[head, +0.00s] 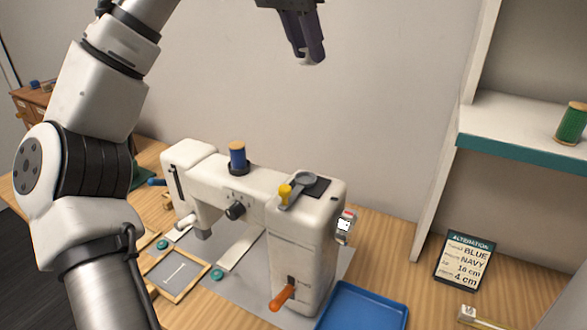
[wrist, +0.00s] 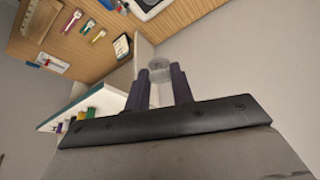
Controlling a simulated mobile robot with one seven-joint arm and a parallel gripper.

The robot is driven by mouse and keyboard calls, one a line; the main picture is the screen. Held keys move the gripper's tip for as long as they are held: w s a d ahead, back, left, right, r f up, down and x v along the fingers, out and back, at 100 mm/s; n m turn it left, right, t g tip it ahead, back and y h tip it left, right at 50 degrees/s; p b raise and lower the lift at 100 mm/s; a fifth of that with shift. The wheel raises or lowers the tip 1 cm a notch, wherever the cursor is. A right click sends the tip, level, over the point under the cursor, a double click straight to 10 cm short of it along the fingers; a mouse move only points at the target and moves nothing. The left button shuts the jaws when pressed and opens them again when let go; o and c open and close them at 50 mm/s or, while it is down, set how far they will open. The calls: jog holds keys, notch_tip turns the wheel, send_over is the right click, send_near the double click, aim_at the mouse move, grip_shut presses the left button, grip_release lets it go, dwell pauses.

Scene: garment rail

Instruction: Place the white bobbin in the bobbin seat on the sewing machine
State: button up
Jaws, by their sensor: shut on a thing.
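My gripper (head: 308,56) is high above the sewing machine, near the top of the head view. In the wrist view its dark fingers are shut on a small pale, translucent round piece (wrist: 159,67), which looks like the white bobbin. Only a sliver of it shows at the fingertips in the head view. The white sewing machine (head: 254,185) stands on the table, with a blue spool (head: 238,156) on its top. A grey lever (head: 303,182) with a yellow knob (head: 285,190) sits on its right top. I cannot make out the bobbin seat for certain.
A blue tray (head: 362,308) lies right of the machine. A wooden frame (head: 174,276) and small teal bobbins (head: 217,274) lie at left. An orange handle (head: 282,298) sticks out in front. A shelf (head: 520,130) with a green spool (head: 571,124) stands at right. The space under my gripper is clear.

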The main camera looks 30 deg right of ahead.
notch_tip(320, 180, down, 19)
jog(key=shift+r+b, duration=0.1)
jog(key=shift+b, duration=0.25)
jog(key=shift+f, duration=0.6)
jog(key=o, duration=0.9)
jog(key=shift+o, duration=0.2)
jog(key=shift+r, duration=0.6)
jog(key=v, duration=1.2)
